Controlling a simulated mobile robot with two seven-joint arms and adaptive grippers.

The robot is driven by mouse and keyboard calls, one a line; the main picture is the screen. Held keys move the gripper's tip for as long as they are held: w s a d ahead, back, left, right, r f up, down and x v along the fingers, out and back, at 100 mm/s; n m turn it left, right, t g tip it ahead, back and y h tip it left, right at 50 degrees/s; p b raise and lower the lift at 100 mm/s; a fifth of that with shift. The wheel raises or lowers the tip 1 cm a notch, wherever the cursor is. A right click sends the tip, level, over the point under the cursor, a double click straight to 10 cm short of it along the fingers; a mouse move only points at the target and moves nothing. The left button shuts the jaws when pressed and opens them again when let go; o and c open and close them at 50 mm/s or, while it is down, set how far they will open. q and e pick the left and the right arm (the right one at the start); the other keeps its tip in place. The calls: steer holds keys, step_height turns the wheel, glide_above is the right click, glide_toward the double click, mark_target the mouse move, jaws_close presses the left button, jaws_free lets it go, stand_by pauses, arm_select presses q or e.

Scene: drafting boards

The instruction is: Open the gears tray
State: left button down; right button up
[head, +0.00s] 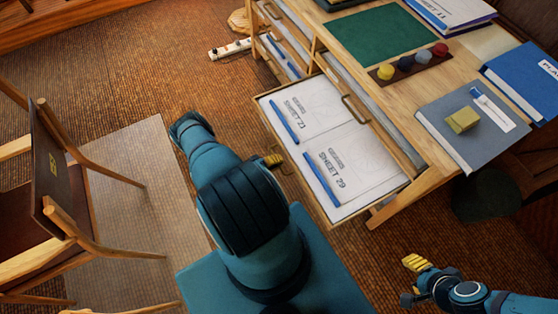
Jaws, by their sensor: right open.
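A shallow tray (391,186) stands pulled out from the wooden desk, with drawings marked SHEET 23 and SHEET 29 and two blue pens in it. No label naming gears is readable, so I cannot tell whether this is the gears tray. Yellow fingertips of my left gripper (273,160) show beside this tray's front, close to its handle; my arm hides the rest. I cannot tell whether they touch the handle. My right gripper (411,280) is open and empty, low over the floor, apart from the desk.
Another pulled-out tray (283,40) with blue pens is at the upper left of the desk. The desktop holds a green mat (384,35), a paint-pot rack (409,63) and binders (525,80). A chair (60,195) stands at left. A power strip (230,49) lies on the floor.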

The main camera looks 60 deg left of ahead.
stand_by(0.3)
arm_select(q)
steer(key=c, duration=1)
jaws_free()
steer(key=v, duration=1.2)
